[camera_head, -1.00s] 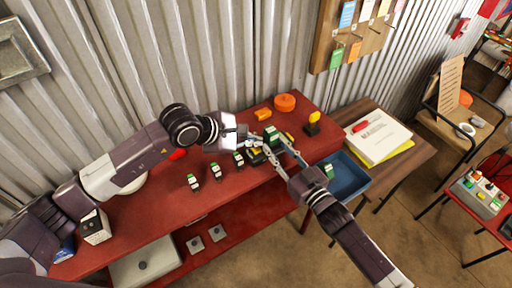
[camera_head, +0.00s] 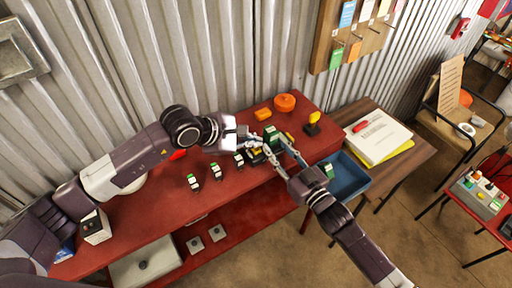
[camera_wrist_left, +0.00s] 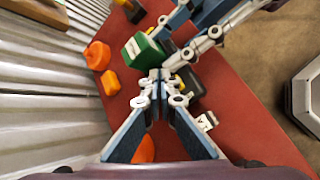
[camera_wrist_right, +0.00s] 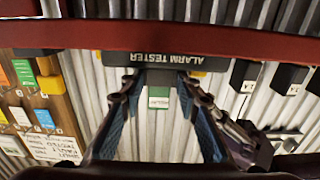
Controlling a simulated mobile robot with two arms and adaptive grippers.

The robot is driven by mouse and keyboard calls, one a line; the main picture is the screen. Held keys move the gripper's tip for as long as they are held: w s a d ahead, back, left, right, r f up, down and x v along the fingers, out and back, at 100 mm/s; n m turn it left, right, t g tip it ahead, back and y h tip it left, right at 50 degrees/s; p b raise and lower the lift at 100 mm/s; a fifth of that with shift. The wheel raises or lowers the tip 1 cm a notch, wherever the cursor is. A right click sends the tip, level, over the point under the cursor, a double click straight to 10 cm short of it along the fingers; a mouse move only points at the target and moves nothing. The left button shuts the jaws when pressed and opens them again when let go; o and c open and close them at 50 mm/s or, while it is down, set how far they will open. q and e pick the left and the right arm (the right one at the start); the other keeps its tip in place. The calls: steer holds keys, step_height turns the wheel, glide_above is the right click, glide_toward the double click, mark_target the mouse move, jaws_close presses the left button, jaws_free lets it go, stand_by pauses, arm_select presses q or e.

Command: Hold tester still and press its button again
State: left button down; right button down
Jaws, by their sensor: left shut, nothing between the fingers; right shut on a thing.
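The alarm tester (camera_wrist_right: 160,58) is a dark body with its name in pale letters, upside down in the right wrist view. A green and white block (camera_head: 270,135) stands at it; it also shows in the left wrist view (camera_wrist_left: 141,50). My right gripper (camera_wrist_right: 160,80) is shut on the tester, one finger on each side. My left gripper (camera_wrist_left: 157,75) is shut and empty, its tips close beside the green block and the tester. A black and yellow part (camera_wrist_left: 188,82) sits by the tips. I cannot make out the button or whether the tips touch it.
Several small green, white and black units, one of them here (camera_head: 193,183), stand along the red bench (camera_head: 150,215). An orange round thing (camera_head: 285,102) and a yellow-topped piece (camera_head: 313,122) are behind. A blue tray (camera_head: 350,175) is to the right. The corrugated wall (camera_head: 200,60) is close behind.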

arm_select(q)
steer(key=shift+f, duration=0.25)
steer(key=shift+f, duration=0.6)
stand_by(0.6)
steer(key=shift+r, duration=1)
steer(key=shift+r, duration=2.5)
arm_select(e)
steer(key=c, duration=1.4)
jaws_free()
